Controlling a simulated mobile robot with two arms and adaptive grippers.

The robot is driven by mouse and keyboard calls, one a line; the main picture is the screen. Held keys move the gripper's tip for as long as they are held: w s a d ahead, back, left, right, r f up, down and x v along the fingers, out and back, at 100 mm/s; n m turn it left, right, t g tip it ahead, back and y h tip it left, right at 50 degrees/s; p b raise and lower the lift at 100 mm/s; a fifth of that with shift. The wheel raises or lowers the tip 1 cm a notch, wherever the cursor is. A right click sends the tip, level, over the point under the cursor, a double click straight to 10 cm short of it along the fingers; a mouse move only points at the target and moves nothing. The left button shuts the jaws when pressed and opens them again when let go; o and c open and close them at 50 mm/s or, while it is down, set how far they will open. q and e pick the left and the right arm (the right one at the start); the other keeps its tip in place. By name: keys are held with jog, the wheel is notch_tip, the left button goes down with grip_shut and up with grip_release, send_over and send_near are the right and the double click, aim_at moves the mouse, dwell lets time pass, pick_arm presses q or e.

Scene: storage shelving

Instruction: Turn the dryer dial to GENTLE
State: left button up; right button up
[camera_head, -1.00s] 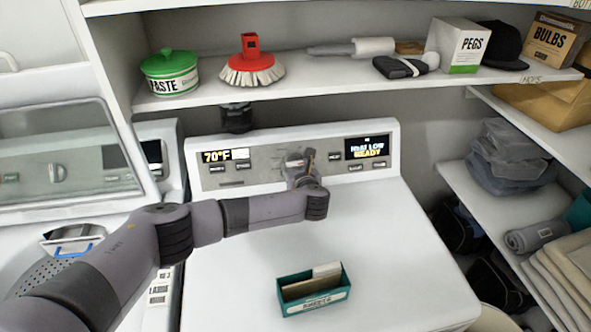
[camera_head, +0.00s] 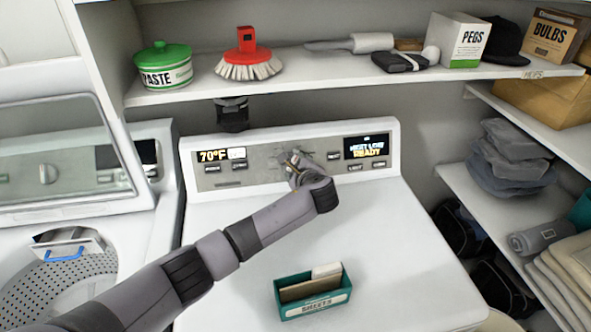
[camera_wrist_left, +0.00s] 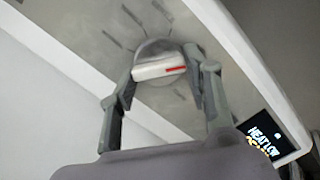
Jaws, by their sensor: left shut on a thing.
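The dryer (camera_head: 360,215) stands in the middle with its control panel (camera_head: 228,178) along the back. My left gripper (camera_head: 291,162) is at the dial in the middle of the panel, its arm coming in from the lower left. In the left wrist view the grey dial (camera_wrist_left: 157,62) with a red mark on its grip bar sits between the fingers of my left gripper (camera_wrist_left: 163,82), which are shut on it. Tick marks ring the dial, but their labels are too blurred to read. The right display (camera_head: 368,147) reads what looks like HEAT LOW and READY. My right gripper is out of view.
A teal SHEETS box (camera_head: 312,292) stands on the dryer top. A shelf (camera_head: 200,97) above holds a green-lidded PASTE tub (camera_head: 163,68), a red brush (camera_head: 248,58) and a PEGS box (camera_head: 457,40). An open washer (camera_head: 75,190) is at the left; folded cloth lies on the right shelves.

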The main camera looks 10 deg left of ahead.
pick_arm(q)
jog(key=n+b, duration=0.2)
jog(key=n, duration=0.3)
jog(key=shift+n, duration=0.3)
jog(key=n+b, duration=0.1)
jog(key=n, duration=0.1)
jog(key=n+b, duration=0.1)
jog(key=n, duration=0.2)
jog(key=shift+w+r+g, duration=0.1)
jog(key=shift+r+g, duration=0.1)
jog(key=shift+g, duration=0.2)
jog(key=shift+n, duration=0.4)
jog(key=o, duration=1.2)
jog(key=shift+r, duration=0.1)
jog(key=shift+c, duration=0.2)
jog(key=v, duration=1.2)
jog(key=shift+a, duration=0.15)
